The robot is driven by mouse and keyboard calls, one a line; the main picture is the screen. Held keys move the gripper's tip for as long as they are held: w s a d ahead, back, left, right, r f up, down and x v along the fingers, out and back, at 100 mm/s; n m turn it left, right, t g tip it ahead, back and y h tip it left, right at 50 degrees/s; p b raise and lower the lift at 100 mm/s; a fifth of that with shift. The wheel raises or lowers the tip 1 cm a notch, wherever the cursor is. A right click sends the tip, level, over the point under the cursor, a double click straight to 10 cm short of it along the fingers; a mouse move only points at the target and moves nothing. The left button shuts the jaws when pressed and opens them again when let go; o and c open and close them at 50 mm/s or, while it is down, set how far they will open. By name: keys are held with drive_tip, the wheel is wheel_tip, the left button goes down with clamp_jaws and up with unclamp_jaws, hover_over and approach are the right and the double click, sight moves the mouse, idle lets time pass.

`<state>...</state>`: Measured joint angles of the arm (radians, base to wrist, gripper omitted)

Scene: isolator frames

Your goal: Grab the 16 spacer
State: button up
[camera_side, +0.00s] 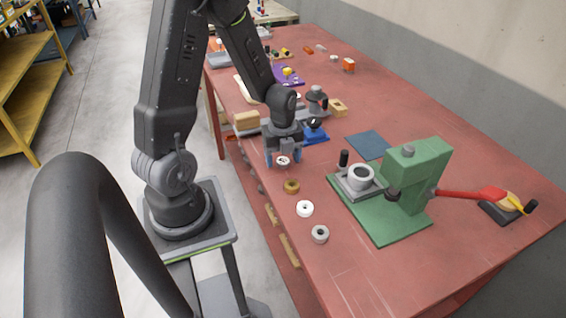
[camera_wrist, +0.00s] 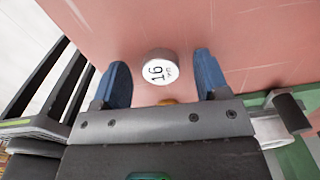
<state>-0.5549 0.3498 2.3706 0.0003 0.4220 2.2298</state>
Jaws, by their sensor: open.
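The 16 spacer (camera_wrist: 158,69) is a short round piece with a white top marked "16" and a grey side. In the wrist view it sits between the two blue fingers of my gripper (camera_wrist: 161,62), with gaps on both sides. In the side view my gripper (camera_side: 283,157) points down at the table, fingers apart. A small white-topped round piece (camera_side: 283,161) shows between them, apparently the same spacer. Whether the fingertips reach down to its height is unclear.
A brass ring (camera_side: 291,186), a white ring (camera_side: 305,208) and a grey ring (camera_side: 320,234) lie in a row nearby. A green press (camera_side: 415,180) stands to the right. A blue fixture (camera_side: 315,133) and a wooden block (camera_side: 246,120) are close behind my gripper.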

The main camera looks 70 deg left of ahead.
drive_tip(key=shift+f, duration=0.1)
drive_tip(key=c, duration=1)
